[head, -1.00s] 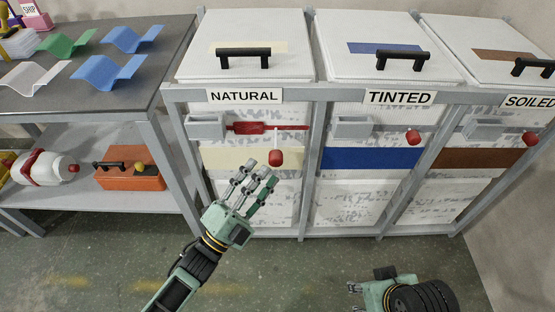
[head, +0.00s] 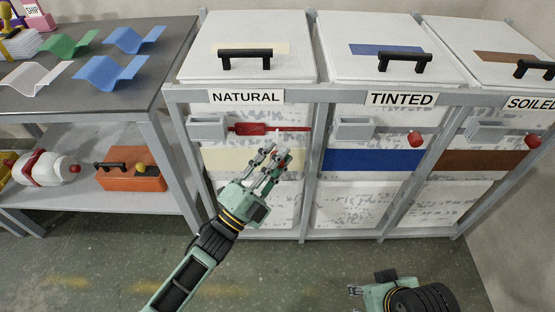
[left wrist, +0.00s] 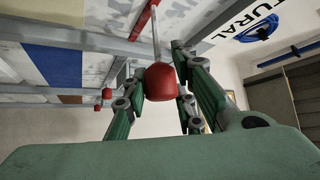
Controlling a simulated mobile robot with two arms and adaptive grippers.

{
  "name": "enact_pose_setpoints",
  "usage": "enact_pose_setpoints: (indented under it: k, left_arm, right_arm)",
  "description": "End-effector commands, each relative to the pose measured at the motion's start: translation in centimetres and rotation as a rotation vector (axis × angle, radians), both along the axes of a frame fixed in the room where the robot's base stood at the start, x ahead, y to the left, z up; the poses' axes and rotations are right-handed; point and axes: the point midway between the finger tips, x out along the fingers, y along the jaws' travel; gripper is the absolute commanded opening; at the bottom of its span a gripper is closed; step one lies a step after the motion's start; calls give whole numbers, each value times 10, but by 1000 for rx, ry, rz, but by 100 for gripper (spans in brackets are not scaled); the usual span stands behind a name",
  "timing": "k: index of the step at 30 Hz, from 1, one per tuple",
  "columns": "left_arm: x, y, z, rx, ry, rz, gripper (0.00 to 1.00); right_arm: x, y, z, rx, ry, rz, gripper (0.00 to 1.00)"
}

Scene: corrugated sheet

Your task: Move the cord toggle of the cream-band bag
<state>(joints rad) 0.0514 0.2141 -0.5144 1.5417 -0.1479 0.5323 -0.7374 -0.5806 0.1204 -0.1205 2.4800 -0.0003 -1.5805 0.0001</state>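The cream-band bag (head: 226,161) hangs under the NATURAL label in the head view. The cord toggle (left wrist: 160,82) is a red knob on a pale cord (left wrist: 156,40), between my left gripper's fingers (left wrist: 160,95) in the left wrist view. The fingers stand around it and look spread; whether any touches it is unclear. My right gripper (head: 354,290) shows only partly at the bottom.
The blue-band bag (head: 368,160) and brown-band bag (head: 455,161) hang to the right, each with a red toggle. Grey frame posts (head: 311,180) separate them. A table (head: 130,95) with wavy sheets and a shelf with an orange toolbox (head: 131,178) stand left.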

Motion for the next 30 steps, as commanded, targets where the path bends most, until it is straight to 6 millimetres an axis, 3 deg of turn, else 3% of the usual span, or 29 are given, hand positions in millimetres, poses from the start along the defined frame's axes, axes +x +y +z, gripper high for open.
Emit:
enact_pose_setpoints:
  k: [6,15,23,30]
  left_arm:
    - [-1,-1,-4,4,7,-2,0]
    - [0,-2,-6,6,10,-3,0]
    - [32,-2,-8,7,10,-3,0]
    - [36,-2,-8,6,16,-3,0]
  right_arm:
    - [0,0,0,0,0,0,40]
    - [0,0,-1,0,0,0,40]
    - [7,1,-13,5,-29,1,40]
    - [8,2,-12,6,-34,2,40]
